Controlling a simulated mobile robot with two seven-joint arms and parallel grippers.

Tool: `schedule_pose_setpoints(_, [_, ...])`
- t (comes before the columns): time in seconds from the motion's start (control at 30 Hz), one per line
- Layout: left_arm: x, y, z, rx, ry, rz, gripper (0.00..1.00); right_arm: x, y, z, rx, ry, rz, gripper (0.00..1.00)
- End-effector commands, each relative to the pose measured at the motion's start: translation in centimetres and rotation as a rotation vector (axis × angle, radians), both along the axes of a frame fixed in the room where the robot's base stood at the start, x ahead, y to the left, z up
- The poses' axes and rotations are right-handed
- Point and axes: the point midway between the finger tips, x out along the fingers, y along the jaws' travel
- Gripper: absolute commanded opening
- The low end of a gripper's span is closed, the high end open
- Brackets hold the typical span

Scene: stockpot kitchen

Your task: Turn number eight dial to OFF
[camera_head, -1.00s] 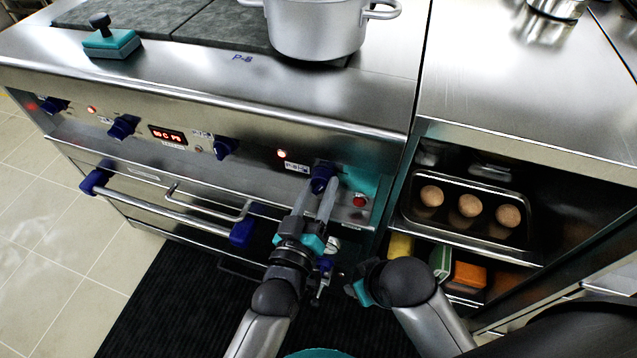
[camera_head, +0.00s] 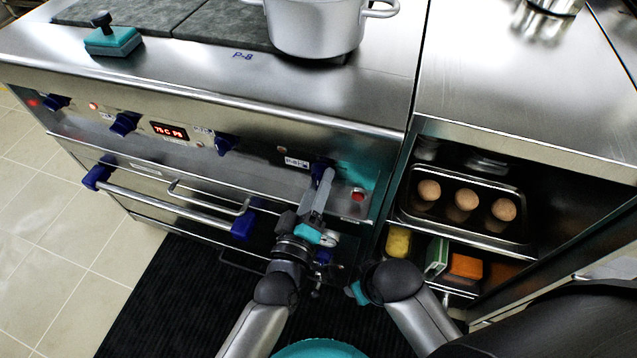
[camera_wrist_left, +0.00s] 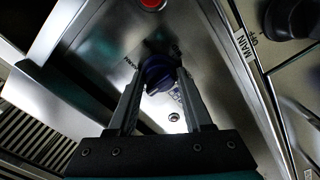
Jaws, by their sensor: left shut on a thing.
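The blue number eight dial (camera_head: 320,168) is the rightmost knob on the front panel of the steel range, beside a small printed label (camera_head: 296,162). My left gripper (camera_head: 321,182) is shut on this dial and covers part of it. In the left wrist view the dial (camera_wrist_left: 156,72) sits between the two fingertips (camera_wrist_left: 158,82), its body turned at an angle. The indicator light (camera_head: 282,150) left of the dial looks dark. My right gripper (camera_head: 357,292) shows only as a teal part low in the picture, away from the panel; its fingers are hidden.
A red button (camera_head: 357,195) is right of the dial. Other blue knobs (camera_head: 225,144) and a red display (camera_head: 169,132) are on the panel. An oven handle (camera_head: 165,210) sticks out below. A pot (camera_head: 313,28) stands on top. A shelf with an egg tray (camera_head: 465,228) is at right.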

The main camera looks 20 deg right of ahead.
Motion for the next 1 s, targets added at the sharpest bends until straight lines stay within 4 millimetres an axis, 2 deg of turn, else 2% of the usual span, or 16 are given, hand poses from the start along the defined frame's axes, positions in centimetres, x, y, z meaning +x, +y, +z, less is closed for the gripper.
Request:
schedule_pose_setpoints(0.27, [-0.1,0.0,-0.1,-0.002,0.005,-0.001,0.0,0.0,0.0,0.0,0.001,-0.001,0.0,0.5])
schedule_pose_setpoints(0.3, [-0.1,0.0,-0.1,-0.001,0.004,-0.001,0.54,0.0,0.0,0.0,0.001,-0.001,0.0,0.5])
schedule_pose_setpoints(0.53, [0.0,0.0,-0.1,-0.001,0.002,0.0,0.79,0.0,0.0,0.0,0.001,-0.001,0.0,0.5])
schedule_pose_setpoints(0.93, [-0.6,0.4,0.0,0.0,0.002,0.0,0.8,0.1,0.0,0.3,0.001,-0.005,-0.001,0.5])
schedule_pose_setpoints(1.0, [-1.2,0.8,0.0,0.002,0.002,-0.001,0.8,-0.2,-0.1,-0.6,-0.001,0.008,-0.001,0.5])
